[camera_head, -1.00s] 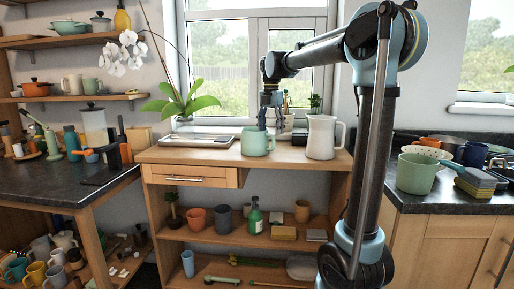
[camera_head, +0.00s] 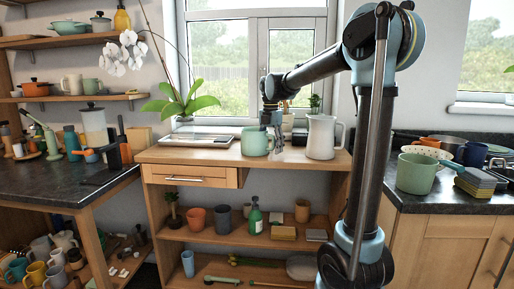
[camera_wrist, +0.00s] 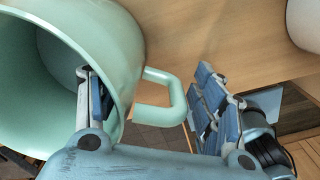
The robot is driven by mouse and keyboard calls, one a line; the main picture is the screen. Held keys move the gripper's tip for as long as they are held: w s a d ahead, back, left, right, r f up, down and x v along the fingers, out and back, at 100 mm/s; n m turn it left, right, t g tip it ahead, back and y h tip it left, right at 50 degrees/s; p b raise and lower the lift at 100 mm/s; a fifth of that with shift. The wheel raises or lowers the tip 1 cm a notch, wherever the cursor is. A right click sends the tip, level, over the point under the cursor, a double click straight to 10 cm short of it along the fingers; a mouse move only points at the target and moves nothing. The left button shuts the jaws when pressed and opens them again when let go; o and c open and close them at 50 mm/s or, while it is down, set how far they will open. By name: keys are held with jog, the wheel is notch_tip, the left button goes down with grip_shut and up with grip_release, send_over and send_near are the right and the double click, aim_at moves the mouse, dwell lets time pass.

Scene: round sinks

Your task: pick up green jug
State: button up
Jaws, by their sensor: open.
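The pale green jug (camera_head: 254,143) stands upright on the wooden cabinet top (camera_head: 205,157), its handle toward the right. My gripper (camera_head: 274,141) is low at the jug's right side in the head view. In the wrist view the jug (camera_wrist: 118,45) fills the upper left, with its open mouth showing. My gripper (camera_wrist: 150,103) is open there. One finger reaches inside the jug's mouth and the other is outside, past the handle (camera_wrist: 176,100). The jug's wall and handle lie between the fingers. Whether a finger touches the jug I cannot tell.
A white pitcher (camera_head: 321,138) stands close to the right of my gripper on the same top. A flat grey scale-like item (camera_head: 197,141) lies to the left. A potted orchid (camera_head: 184,105) and small plants stand behind by the window.

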grip_shut()
jog(key=shift+r, duration=0.25)
jog(key=shift+r, duration=4.7)
